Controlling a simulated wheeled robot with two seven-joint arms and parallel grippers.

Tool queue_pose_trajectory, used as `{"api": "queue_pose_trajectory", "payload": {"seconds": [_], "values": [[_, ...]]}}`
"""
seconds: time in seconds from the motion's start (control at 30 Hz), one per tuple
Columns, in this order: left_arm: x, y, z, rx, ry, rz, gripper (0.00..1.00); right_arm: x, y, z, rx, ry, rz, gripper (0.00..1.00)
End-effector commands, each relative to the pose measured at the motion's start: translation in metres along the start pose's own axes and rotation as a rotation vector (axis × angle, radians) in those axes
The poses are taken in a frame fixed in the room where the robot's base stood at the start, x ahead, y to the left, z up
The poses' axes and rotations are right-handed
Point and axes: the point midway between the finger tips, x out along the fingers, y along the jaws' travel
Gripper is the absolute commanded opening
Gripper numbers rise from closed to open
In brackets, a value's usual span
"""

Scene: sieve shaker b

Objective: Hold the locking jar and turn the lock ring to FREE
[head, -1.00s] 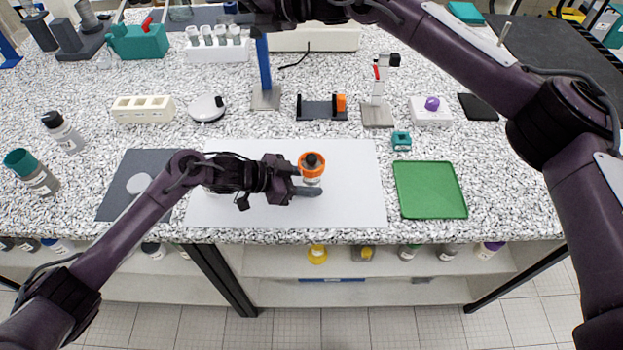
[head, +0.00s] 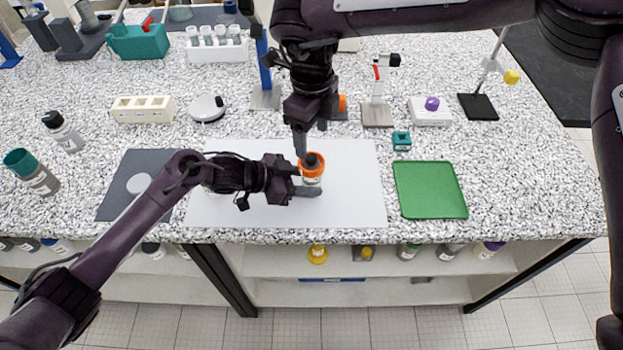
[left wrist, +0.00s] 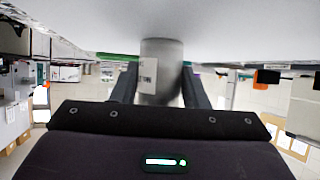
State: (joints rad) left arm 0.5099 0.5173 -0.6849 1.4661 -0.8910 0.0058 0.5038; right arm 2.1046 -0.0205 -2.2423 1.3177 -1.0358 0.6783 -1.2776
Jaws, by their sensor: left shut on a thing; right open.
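The locking jar (head: 312,180) stands upright on the white mat (head: 355,205). It has an orange lock ring (head: 319,166) and a dark knob (head: 313,159) on top. My left gripper (head: 308,181) is shut on the jar's body from the left, below the ring. The left wrist view shows the jar's grey body with a pale label (left wrist: 160,75) between the two fingers. My right gripper (head: 311,142) points down just above the jar, its fingers open near the knob and ring. Whether it touches them cannot be told. Any FREE marking is too small to read.
A green tray (head: 430,190) lies right of the mat, and a dark grey mat (head: 115,200) with a white disc lies left. A small teal block (head: 401,140) and a stand with a red part (head: 377,115) are behind on the right. The bench's front edge is close.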

Motion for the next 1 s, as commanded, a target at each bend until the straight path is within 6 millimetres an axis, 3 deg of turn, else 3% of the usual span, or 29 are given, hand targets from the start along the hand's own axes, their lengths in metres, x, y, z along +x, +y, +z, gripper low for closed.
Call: {"api": "queue_pose_trajectory", "payload": {"seconds": [0.6, 1.0], "values": [[0.001, 0.001, 0.0, 0.0, 0.001, 0.002, 0.18, 0.08, 0.001, 0.001, 0.0, -0.001, 0.003, 0.65], [0.001, 0.001, 0.0, 0.0, 0.001, 0.002, 0.18, 0.094, 0.001, 0.001, -0.001, -0.003, 0.002, 0.65]]}}
